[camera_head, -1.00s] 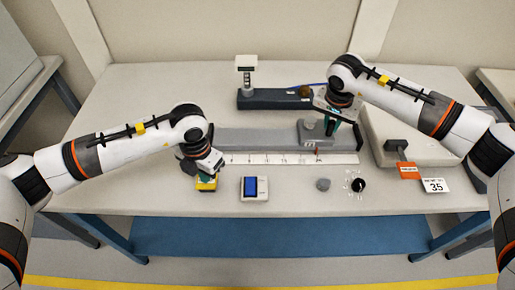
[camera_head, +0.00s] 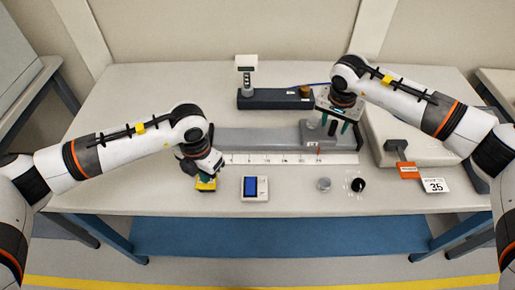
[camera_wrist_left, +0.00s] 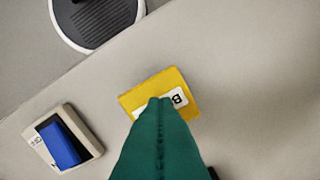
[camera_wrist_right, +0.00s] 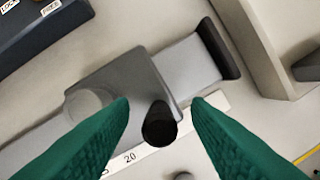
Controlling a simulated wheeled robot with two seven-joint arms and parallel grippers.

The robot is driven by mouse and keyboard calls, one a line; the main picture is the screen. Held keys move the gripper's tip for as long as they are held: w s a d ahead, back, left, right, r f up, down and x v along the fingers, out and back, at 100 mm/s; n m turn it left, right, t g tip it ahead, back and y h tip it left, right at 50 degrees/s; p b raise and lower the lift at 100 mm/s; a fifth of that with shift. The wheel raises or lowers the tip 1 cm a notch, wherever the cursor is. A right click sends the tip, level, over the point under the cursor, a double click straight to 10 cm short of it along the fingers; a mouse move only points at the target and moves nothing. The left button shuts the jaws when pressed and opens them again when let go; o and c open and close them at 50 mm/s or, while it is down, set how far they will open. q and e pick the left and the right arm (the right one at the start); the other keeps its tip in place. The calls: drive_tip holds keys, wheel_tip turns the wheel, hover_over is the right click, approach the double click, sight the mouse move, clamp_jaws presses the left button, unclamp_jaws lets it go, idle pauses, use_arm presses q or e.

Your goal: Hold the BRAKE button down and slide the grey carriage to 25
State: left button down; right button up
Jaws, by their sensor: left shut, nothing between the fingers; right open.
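The grey carriage (camera_head: 312,137) sits toward the right end of the grey rail (camera_head: 250,140); a red pointer (camera_head: 318,152) stands at its front, by the scale strip (camera_head: 270,159). My right gripper (camera_head: 338,128) is open above the carriage. In the right wrist view the carriage (camera_wrist_right: 125,80) has an upright black knob (camera_wrist_right: 160,125) between and just below my open fingertips (camera_wrist_right: 160,100), apart from both. The yellow BRAKE box (camera_head: 206,185) is at the front left. My left gripper (camera_wrist_left: 160,103) is shut and empty over this box (camera_wrist_left: 178,82), hiding its button; I cannot tell whether it is pressed.
A grey cylinder (camera_head: 324,184) and a black one (camera_head: 358,185) stand at the front. A dark box (camera_head: 275,100) is behind the rail. At right are a large pale block (camera_head: 425,150) and a card reading 35 (camera_head: 434,186).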

drive_tip(key=shift+w+d+v, duration=0.15)
drive_tip(key=shift+w+v, duration=0.1)
drive_tip(key=shift+v, duration=1.05)
drive_tip(key=shift+w+d+v, duration=0.1)
drive_tip(key=shift+w+v, duration=0.1)
drive_tip(key=shift+v, duration=1.1)
drive_tip(key=shift+w+d+v, duration=0.15)
drive_tip(key=shift+w+v, duration=0.1)
drive_tip(key=shift+v, duration=1.05)
drive_tip(key=shift+r, duration=0.2)
use_arm(q)
drive_tip(key=shift+r, duration=3.5)
drive_tip(key=shift+f, duration=0.1)
use_arm(e)
drive_tip(key=shift+f, duration=0.1)
